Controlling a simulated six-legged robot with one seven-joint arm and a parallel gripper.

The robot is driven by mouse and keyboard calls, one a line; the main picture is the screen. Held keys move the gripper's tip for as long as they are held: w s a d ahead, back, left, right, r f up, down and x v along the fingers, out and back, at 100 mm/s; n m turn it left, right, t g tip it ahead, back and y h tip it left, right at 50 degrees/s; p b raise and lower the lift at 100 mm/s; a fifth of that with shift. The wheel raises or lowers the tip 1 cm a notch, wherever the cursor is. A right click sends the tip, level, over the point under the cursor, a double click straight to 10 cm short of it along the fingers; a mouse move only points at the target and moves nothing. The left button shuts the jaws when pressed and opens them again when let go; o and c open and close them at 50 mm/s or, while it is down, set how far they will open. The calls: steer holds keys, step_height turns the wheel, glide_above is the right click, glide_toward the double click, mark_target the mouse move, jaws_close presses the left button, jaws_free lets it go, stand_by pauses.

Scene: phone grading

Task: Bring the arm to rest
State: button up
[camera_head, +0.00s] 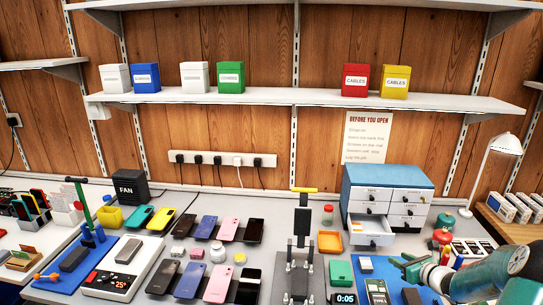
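My teal and grey arm reaches in from the lower right corner of the head view. My gripper (404,266) is at its left end, over the right part of the workbench. It is small and seen at an angle, so I cannot tell whether its fingers are apart. I see nothing clearly held in it.
A drawer cabinet (388,196) with one drawer pulled out stands behind my gripper. A black stand (302,228) with a yellow handle rises to its left. Several phones lie mid-bench. A white lamp (505,145) and red and green containers (443,232) are close to my arm.

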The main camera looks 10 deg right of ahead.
steer(key=s+a+r+n+g+y, duration=0.1)
steer(key=s+a+r+n+g, duration=0.1)
steer(key=a+r+n, duration=0.55)
steer(key=s+a+r+n+g+y, duration=0.1)
steer(key=s+a+r+n+g, duration=0.3)
steer(key=a, duration=0.7)
steer(key=s+a+r+n+y, duration=0.15)
steer(key=a+r+n, duration=0.25)
steer(key=a+n, duration=0.45)
steer(key=s+a+r+n+h, duration=0.1)
steer(key=s+a+r+n, duration=0.1)
steer(key=s, duration=0.5)
steer(key=s+a+r+n+g+h, duration=0.1)
steer(key=s+a+r+n+h, duration=0.1)
steer(key=s+a+n, duration=0.2)
steer(key=s+a+r+n+h, duration=0.2)
steer(key=s+a+n, duration=0.1)
steer(key=s+n, duration=0.4)
steer(key=s, duration=0.3)
steer(key=shift+r+n+g, duration=0.3)
steer(key=shift+r+n, duration=0.1)
steer(key=shift+d+h, duration=0.2)
steer(key=shift+h, duration=0.05)
